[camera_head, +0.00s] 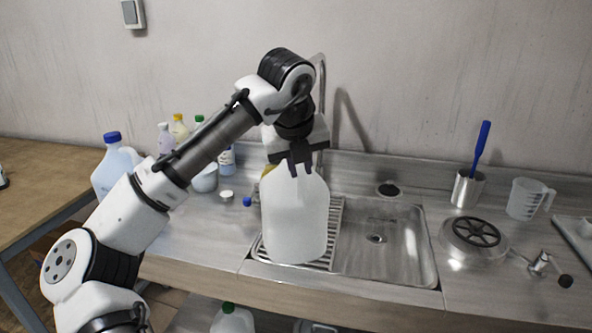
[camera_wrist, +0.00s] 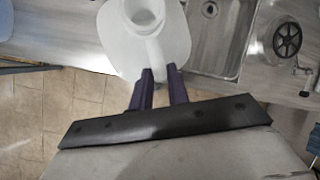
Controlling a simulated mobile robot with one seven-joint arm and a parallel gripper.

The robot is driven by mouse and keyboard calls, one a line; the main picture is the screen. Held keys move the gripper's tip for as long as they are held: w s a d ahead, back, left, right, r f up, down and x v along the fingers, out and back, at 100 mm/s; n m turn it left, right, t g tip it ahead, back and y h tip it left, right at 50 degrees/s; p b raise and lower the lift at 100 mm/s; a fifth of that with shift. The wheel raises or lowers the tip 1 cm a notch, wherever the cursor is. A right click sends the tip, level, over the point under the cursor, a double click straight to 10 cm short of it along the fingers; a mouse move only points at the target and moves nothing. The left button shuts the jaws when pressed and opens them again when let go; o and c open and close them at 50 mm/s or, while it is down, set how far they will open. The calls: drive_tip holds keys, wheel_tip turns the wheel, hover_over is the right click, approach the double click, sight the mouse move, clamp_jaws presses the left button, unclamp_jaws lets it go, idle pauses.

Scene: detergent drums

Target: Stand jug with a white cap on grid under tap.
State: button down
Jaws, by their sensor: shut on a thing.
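A large translucent white jug (camera_head: 295,222) stands upright over the slatted metal grid (camera_head: 336,216) at the sink's left side. I cannot tell whether its base touches the grid. My gripper (camera_head: 300,168) is at the jug's upper part, shut on its handle. In the wrist view the jug (camera_wrist: 118,40) shows from above with a white round top, and my gripper's fingers (camera_wrist: 160,74) are at the handle. The curved tap (camera_head: 319,68) rises behind my gripper, and its lower part is mostly hidden.
A blue-capped jug (camera_head: 108,168) and several bottles stand at the left back. A small white lid (camera_head: 227,196) lies left of the grid. The sink basin (camera_head: 390,250) is empty. A metal cup (camera_head: 467,189) and a measuring jug (camera_head: 527,199) stand at the right.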

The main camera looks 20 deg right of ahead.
drive_tip(key=w+d+p, duration=0.1)
drive_tip(key=w, duration=0.1)
drive_tip(key=w+d+f+p, duration=0.1)
drive_tip(key=w+d, duration=0.1)
drive_tip(key=w+d+p, duration=0.1)
drive_tip(key=w+d, duration=0.1)
drive_tip(key=w, duration=0.1)
drive_tip(key=shift+w+f+p, duration=0.1)
drive_tip(key=shift+f+p, duration=0.05)
drive_tip(key=shift+p, duration=0.15)
drive_tip(key=shift+w+d+f+p, duration=0.2)
drive_tip(key=shift+w+p, duration=0.15)
drive_tip(key=shift+w, duration=0.1)
drive_tip(key=shift+w+d+f, duration=0.1)
drive_tip(key=shift+f, duration=0.65)
drive_tip(key=c, duration=1.3)
unclamp_jaws()
